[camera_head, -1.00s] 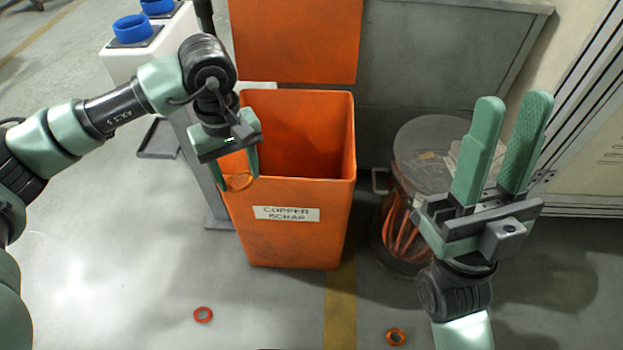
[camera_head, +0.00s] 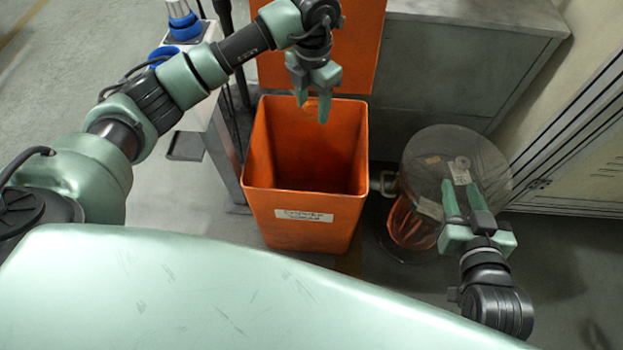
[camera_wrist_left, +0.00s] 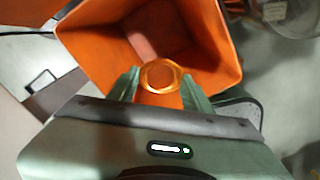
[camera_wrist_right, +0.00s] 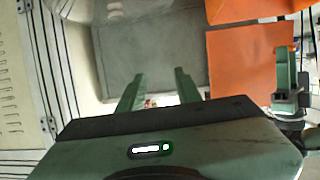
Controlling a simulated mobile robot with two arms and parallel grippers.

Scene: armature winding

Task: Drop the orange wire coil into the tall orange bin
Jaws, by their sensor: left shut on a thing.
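The tall orange bin (camera_head: 275,232) stands open in the middle of the head view, with a white label on its front. My left gripper (camera_head: 312,108) is over the bin's back part, fingers pointing down. The bin's opening and inner walls (camera_wrist_left: 85,45) show behind the coil. In the head view the coil is hard to make out against the orange. My right gripper (camera_head: 461,188) is open and empty, right of the bin.
A round clear-topped container (camera_head: 425,150) with orange scrap inside stands right of the bin. An orange panel (camera_head: 362,45) rises behind the bin. A grey cabinet (camera_head: 440,60) is at the back. A stand with blue rings (camera_head: 184,30) is at the left.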

